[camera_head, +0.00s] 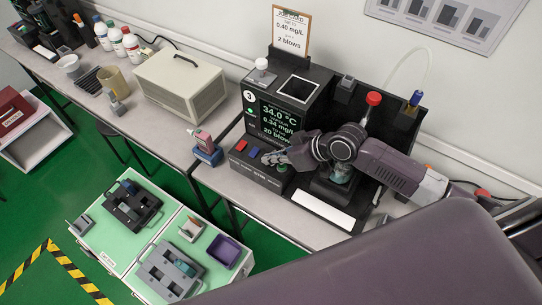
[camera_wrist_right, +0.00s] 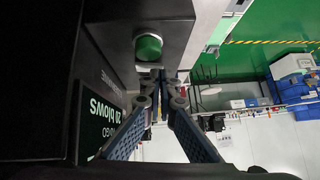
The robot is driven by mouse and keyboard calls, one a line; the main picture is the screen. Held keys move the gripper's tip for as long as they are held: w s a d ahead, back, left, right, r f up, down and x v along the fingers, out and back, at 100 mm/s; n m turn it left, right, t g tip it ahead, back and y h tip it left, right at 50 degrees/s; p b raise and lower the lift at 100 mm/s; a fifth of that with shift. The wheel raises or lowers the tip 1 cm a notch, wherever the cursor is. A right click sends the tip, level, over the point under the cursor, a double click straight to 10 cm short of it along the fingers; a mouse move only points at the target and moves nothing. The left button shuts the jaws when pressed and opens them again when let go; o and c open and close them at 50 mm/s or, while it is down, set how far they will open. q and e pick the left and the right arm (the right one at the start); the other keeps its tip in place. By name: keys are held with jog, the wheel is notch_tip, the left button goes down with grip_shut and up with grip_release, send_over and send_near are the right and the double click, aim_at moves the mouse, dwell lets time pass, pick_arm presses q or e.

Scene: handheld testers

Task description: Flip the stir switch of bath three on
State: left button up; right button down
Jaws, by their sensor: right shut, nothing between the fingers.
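The bath three unit (camera_head: 275,85) is a black station marked 3, on the grey bench. Its screen (camera_head: 277,122) reads 34.0 °C, 0.34 mg/L and 20 blows. Its low front panel (camera_head: 252,172) carries a red button (camera_head: 241,145) and a blue button (camera_head: 253,152). My right gripper (camera_head: 270,158) is over the right part of this panel, shut and empty. In the right wrist view its fingers (camera_wrist_right: 163,82) converge close to a round green button (camera_wrist_right: 148,47) in a pale collar. I cannot make out the stir switch or its position. My left gripper is not in view.
A red-capped stirrer (camera_head: 373,99) and a blue-topped tube (camera_head: 415,98) stand right of the unit. A blue holder with a handheld tester (camera_head: 207,149) sits left of the panel. A beige box (camera_head: 181,83) is farther left. Green trays (camera_head: 110,258) stand below.

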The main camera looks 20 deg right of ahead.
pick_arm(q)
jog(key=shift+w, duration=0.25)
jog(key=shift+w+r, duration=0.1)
pick_arm(e)
jog(key=shift+s+f, duration=0.1)
jog(key=shift+f, duration=0.2)
jog(key=shift+w+d+r, duration=0.25)
jog(key=shift+w+d, duration=0.3)
